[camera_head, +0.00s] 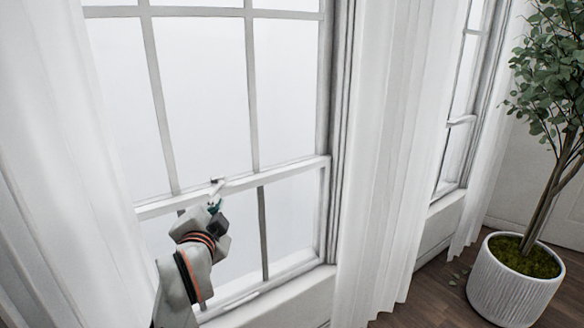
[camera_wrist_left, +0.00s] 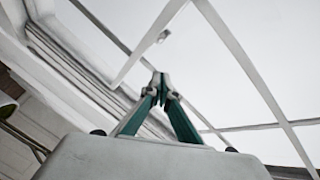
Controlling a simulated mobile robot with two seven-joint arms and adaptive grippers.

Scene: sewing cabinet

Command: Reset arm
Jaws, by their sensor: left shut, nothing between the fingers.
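My left gripper (camera_head: 214,206) is raised in front of the window (camera_head: 200,95), just below the latch (camera_head: 217,184) on its middle rail. In the left wrist view my left gripper (camera_wrist_left: 160,82) has its two green fingers together at the tips, with nothing between them. The window's white bars (camera_wrist_left: 240,65) show behind the fingertips. I cannot tell whether the fingertips touch the window. My right gripper is in neither view.
White curtains hang on the left (camera_head: 60,150) and right (camera_head: 385,150) of the window. A potted tree in a white ribbed pot (camera_head: 510,290) stands on the wooden floor (camera_head: 425,300) at the right. A second window (camera_head: 465,100) is partly visible beyond the right curtain.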

